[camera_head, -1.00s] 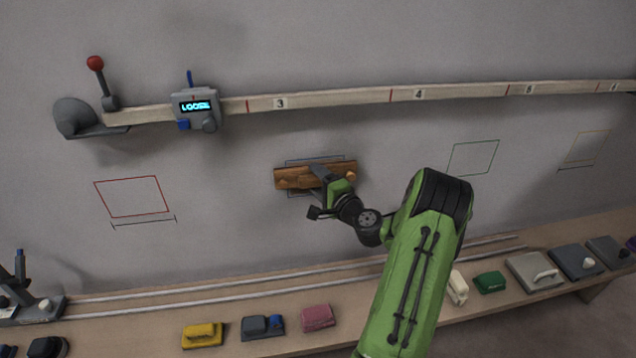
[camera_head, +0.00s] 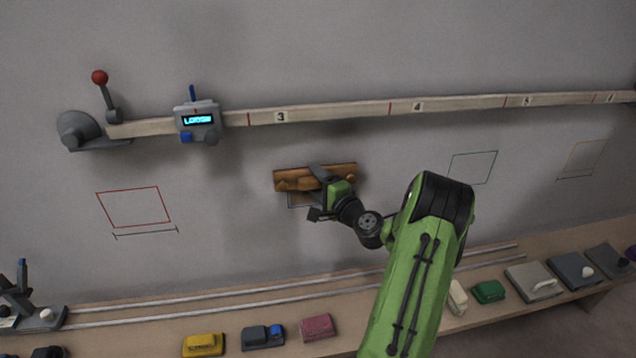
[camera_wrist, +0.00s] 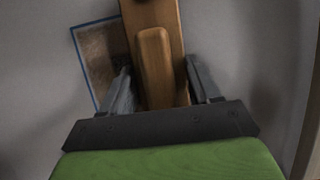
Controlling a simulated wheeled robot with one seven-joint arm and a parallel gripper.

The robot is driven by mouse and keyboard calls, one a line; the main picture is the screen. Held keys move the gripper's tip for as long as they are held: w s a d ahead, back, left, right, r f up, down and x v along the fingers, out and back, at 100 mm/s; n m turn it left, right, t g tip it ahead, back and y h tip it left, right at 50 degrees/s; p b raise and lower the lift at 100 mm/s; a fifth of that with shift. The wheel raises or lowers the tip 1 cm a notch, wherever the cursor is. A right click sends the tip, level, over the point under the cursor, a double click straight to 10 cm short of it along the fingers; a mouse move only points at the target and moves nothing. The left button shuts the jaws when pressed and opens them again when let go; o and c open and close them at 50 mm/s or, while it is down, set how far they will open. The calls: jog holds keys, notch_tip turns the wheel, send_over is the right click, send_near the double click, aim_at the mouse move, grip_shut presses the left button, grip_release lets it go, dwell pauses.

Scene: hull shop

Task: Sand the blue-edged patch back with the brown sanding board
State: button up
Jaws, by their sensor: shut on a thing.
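The brown sanding board (camera_head: 288,176) lies along the wall, covering the upper part of the blue-edged patch (camera_wrist: 95,47). In the wrist view the patch shows left of the board (camera_wrist: 178,45), as a mottled brown area with a blue edge; the rest is hidden. In the head view only a small lower-left part of the patch (camera_head: 299,201) shows below the board. My gripper (camera_wrist: 162,88) is shut on the board's raised wooden handle (camera_wrist: 153,60), one finger on each side. I cannot tell whether the board touches the wall.
A wooden rail (camera_head: 340,111) with numbered sections runs above, carrying a grey box (camera_head: 198,121) that reads "LOOSE". A red outline (camera_head: 135,207) is left, a green one (camera_head: 473,168) right. A bench (camera_head: 240,304) below holds several blocks. The wall around the board is clear.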

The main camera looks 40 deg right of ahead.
aim_at(311, 198)
jog(key=shift+s+f+b, duration=0.1)
jog(key=shift+f+b, duration=3.3)
jog(key=shift+f, duration=0.45)
jog(key=shift+a+f, duration=0.1)
jog(key=shift+f, duration=1.45)
jog(key=o, duration=0.4)
jog(key=c, duration=0.4)
jog(key=shift+s, duration=0.1)
jog(key=s+a, duration=0.3)
jog(key=s, duration=0.2)
jog(key=shift+a, duration=0.25)
jog(key=shift+r, duration=0.1)
jog(key=shift+s+a+r, duration=0.1)
jog(key=shift+s+a, duration=0.6)
jog(key=shift+s, duration=0.35)
jog(key=shift+s+a, duration=0.7)
jog(key=shift+s, duration=0.3)
